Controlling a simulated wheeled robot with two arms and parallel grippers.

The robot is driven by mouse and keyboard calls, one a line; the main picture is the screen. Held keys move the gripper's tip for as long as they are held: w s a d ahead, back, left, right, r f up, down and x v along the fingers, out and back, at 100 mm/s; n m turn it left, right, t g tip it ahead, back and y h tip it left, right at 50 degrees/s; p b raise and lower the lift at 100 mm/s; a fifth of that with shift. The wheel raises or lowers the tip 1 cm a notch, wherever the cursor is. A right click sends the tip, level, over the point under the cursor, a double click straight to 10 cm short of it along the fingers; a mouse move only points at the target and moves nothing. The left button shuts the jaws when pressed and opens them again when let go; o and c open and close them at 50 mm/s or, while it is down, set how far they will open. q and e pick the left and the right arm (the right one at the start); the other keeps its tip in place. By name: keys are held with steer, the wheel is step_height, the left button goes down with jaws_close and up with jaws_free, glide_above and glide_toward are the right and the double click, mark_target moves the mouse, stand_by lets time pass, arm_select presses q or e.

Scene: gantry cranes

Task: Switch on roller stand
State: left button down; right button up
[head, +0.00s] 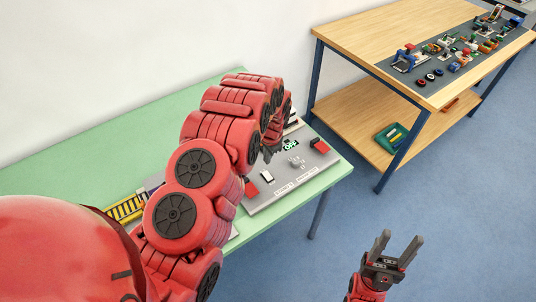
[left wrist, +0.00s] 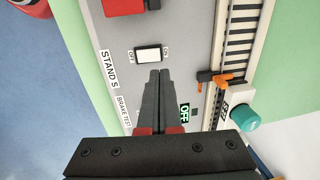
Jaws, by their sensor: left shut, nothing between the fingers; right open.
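A grey control panel (head: 322,158) lies on the green table. It bears a small white rocker switch (head: 267,177), which also shows in the left wrist view (left wrist: 148,54) between OFF and ON labels, beside a label starting "STAND S". My left gripper (head: 268,157) is shut and empty over the panel. In the left wrist view its fingertips (left wrist: 160,72) point at the switch, just short of it in the picture; contact cannot be told. My right gripper (head: 402,248) is open and empty, off the table.
Red blocks (head: 319,146) sit on the panel near its corners. A teal knob (left wrist: 246,117) and an orange piece (left wrist: 221,79) are beside a ladder-like track (left wrist: 240,35). A wooden table (head: 365,42) with small models stands at the right, with blue floor between.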

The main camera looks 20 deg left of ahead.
mark_target(265, 171)
arm_select(q)
steer(key=shift+w+a+f+p, duration=0.1)
steer(key=shift+f+p, duration=0.25)
steer(key=shift+f, duration=0.2)
steer(key=f, duration=0.1)
steer(key=f+p, duration=0.1)
steer(key=f, duration=0.2)
steer(key=shift+a+p, duration=0.25)
steer(key=shift+p, duration=0.1)
steer(key=shift+w+f, duration=0.2)
steer(key=shift+f, duration=0.05)
steer(key=shift+a+f, duration=0.1)
steer(key=shift+f, duration=0.45)
